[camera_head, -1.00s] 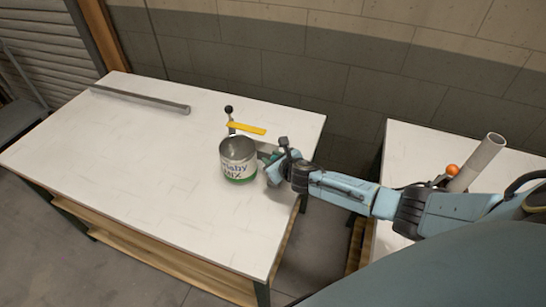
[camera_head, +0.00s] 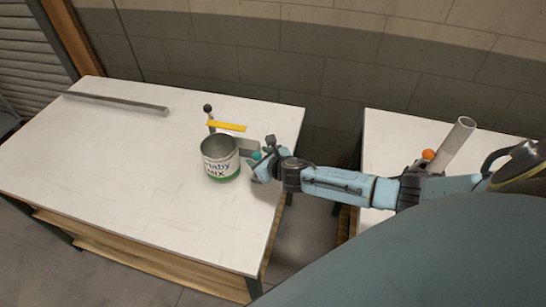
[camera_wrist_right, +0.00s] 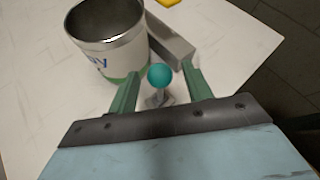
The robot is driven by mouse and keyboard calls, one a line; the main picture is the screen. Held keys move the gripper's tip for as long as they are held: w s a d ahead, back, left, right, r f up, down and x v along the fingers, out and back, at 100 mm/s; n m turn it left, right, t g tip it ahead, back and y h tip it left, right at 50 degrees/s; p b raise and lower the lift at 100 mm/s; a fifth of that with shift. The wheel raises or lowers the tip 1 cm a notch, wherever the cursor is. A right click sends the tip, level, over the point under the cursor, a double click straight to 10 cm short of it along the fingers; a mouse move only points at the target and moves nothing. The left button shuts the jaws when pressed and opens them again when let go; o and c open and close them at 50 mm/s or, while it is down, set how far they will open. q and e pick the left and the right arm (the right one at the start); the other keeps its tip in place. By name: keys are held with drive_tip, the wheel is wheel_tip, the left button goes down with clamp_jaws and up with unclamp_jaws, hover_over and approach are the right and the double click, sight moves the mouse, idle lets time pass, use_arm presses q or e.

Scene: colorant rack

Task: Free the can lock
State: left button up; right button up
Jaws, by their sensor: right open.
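An open, empty-looking metal can (camera_head: 220,158) with a white and green label stands upright on the white table. It also shows in the right wrist view (camera_wrist_right: 108,48). Beside it is a small lever with a teal ball knob (camera_head: 256,155). In the right wrist view the teal knob (camera_wrist_right: 160,76) stands between the fingers of my right gripper (camera_wrist_right: 160,88), which is open with a gap on each side. A grey block (camera_wrist_right: 170,38) sits behind the knob, beside the can. In the head view my right gripper (camera_head: 262,167) is just right of the can. My left gripper is not in view.
Behind the can stand a yellow bar (camera_head: 227,126) and a black ball-topped post (camera_head: 208,112). A long grey bar (camera_head: 115,103) lies at the table's back left. The table's left and front are clear. A second table at right holds a grey tube (camera_head: 458,146) and an orange ball (camera_head: 428,154).

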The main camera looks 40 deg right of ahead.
drive_tip(key=p+v, duration=0.1)
drive_tip(key=v, duration=0.8)
drive_tip(key=shift+s+r, duration=0.15)
drive_tip(key=shift+s, duration=0.2)
drive_tip(key=shift+c, duration=0.3)
